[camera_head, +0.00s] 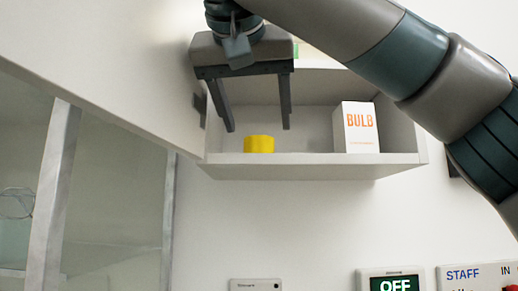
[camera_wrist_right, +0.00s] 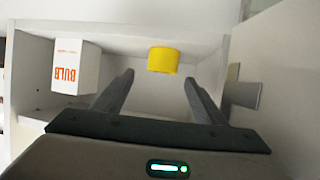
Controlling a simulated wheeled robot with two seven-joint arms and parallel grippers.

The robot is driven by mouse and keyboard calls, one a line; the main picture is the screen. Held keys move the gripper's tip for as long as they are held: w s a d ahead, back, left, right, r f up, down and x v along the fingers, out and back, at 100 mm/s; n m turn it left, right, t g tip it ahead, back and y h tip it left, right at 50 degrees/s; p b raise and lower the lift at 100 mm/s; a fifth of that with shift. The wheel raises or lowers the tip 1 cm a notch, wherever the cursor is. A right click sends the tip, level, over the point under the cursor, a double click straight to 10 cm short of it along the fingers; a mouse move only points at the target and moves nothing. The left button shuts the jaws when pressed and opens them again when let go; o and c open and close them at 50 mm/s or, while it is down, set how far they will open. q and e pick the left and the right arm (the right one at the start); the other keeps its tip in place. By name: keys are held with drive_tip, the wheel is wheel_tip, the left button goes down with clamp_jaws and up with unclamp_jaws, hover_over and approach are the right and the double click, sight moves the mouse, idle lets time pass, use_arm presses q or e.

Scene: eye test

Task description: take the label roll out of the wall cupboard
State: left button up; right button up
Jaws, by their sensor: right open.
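The wall cupboard (camera_head: 300,170) is open, its door swung out to the left. A short yellow cylinder (camera_head: 259,144), which looks like the label roll, stands on the cupboard floor towards the left. It also shows in the right wrist view (camera_wrist_right: 163,60), between and beyond the fingertips. My right gripper (camera_head: 258,128) is open and empty, its two fingers pointing down at the cupboard's opening. In the head view the roll appears just below and between the fingertips; a gap shows between them in the wrist view. My left gripper is in neither view.
A white box marked BULB (camera_head: 357,128) stands in the cupboard to the right of the roll. The open door (camera_head: 130,70) is close to the left of my right gripper. The cupboard floor between roll and box is clear. An OFF panel (camera_head: 392,281) is on the wall below.

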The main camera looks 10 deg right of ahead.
sight(258, 136)
drive_tip(key=shift+f+p+x, duration=0.15)
drive_tip(key=shift+p+x, duration=0.2)
drive_tip(key=shift+x, duration=0.85)
drive_tip(key=shift+f+p+x, duration=0.2)
drive_tip(key=shift+p+x, duration=0.15)
drive_tip(key=shift+x, duration=0.85)
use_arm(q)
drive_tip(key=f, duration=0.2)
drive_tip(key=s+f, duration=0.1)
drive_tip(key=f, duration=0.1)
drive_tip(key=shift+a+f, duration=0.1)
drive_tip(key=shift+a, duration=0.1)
use_arm(e)
drive_tip(key=shift+a, duration=0.25)
drive_tip(key=shift+s, duration=0.1)
drive_tip(key=c, duration=1.1)
drive_tip(key=shift+c, duration=0.2)
drive_tip(key=shift+r, duration=0.15)
